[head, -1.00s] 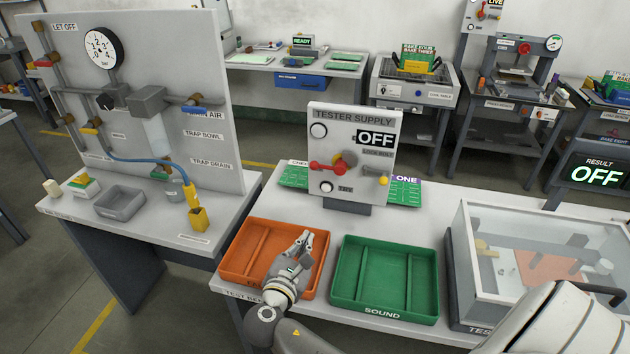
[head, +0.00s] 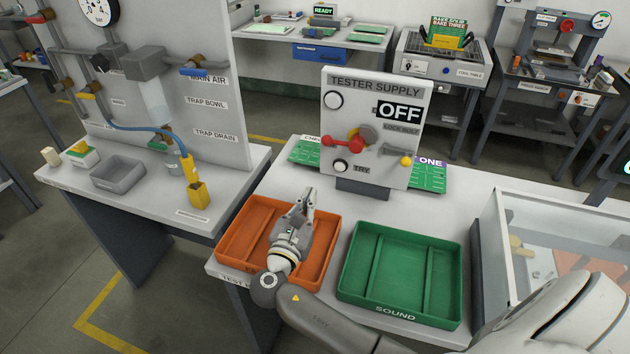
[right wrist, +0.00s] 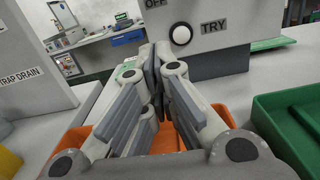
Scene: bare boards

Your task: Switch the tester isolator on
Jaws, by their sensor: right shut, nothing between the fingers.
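The tester supply panel (head: 375,120) stands upright at the back of the bench, with an OFF sign (head: 399,111). Its red isolator handle (head: 342,143) lies roughly level across the middle of the panel. A yellow-knobbed lock bolt (head: 405,161) is to its right, and a white TRY button (head: 340,166) is below it. My right gripper (head: 309,192) is shut and empty, above the orange tray, in front of and below the panel. In the right wrist view its closed fingers (right wrist: 155,62) are left of the TRY button (right wrist: 181,34). My left gripper is not in view.
The orange tray (head: 324,283) and green SOUND tray (head: 455,318) sit at the bench front. Green boards lie on both sides of the panel. A clear-lidded box (head: 485,245) stands at right. Left is an air-line bench with a yellow block (head: 198,196).

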